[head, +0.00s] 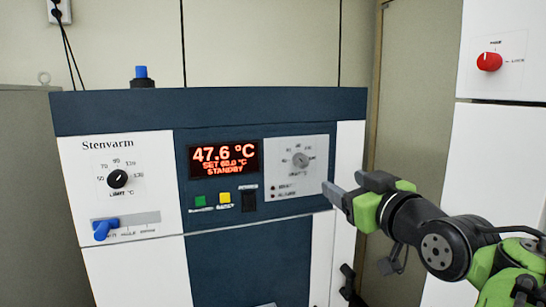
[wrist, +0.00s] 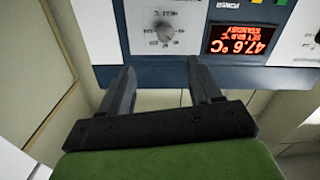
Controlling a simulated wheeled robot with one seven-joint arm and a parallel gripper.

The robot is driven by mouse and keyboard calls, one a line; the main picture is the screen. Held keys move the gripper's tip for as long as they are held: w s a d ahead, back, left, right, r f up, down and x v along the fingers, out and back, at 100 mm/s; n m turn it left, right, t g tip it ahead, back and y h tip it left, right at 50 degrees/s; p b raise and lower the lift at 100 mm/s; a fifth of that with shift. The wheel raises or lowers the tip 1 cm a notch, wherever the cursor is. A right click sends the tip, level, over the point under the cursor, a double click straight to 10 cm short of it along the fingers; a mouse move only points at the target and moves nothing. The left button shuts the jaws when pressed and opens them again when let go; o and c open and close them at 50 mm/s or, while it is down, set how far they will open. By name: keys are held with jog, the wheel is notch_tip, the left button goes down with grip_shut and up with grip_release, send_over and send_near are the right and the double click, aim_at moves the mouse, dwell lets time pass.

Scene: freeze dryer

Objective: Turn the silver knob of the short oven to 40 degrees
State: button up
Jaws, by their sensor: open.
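The short oven (head: 210,110) has a dark blue and white front. Its silver knob (head: 301,160) sits on a light grey dial panel at the right; the pointer's exact angle is too small to read. The display (head: 224,158) reads 47.6 °C, set 60.0 °C, standby. My gripper (head: 348,184) is open and empty, to the right of the knob and a little below it, apart from it. In the upside-down wrist view, the knob (wrist: 165,33) lies beyond the two fingertips, roughly between them in line, with nothing held.
A black knob (head: 117,179) and a blue lever (head: 105,228) are on the oven's left panel. Green and yellow buttons (head: 223,200) and a black power switch (head: 249,201) sit below the display. A white cabinet with a red knob (head: 489,61) stands at right.

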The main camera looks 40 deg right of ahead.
jog(key=p, duration=0.4)
send_near(303, 162)
jog(key=x, duration=0.7)
jog(key=shift+w+r, duration=0.2)
jog(key=shift+w, duration=0.2)
jog(key=shift+w+d+f, duration=0.1)
jog(key=shift+w+d, duration=0.1)
jog(key=shift+w, duration=0.25)
jog(key=c, duration=1)
jog(key=shift+f, duration=0.1)
jog(key=shift+c, duration=0.2)
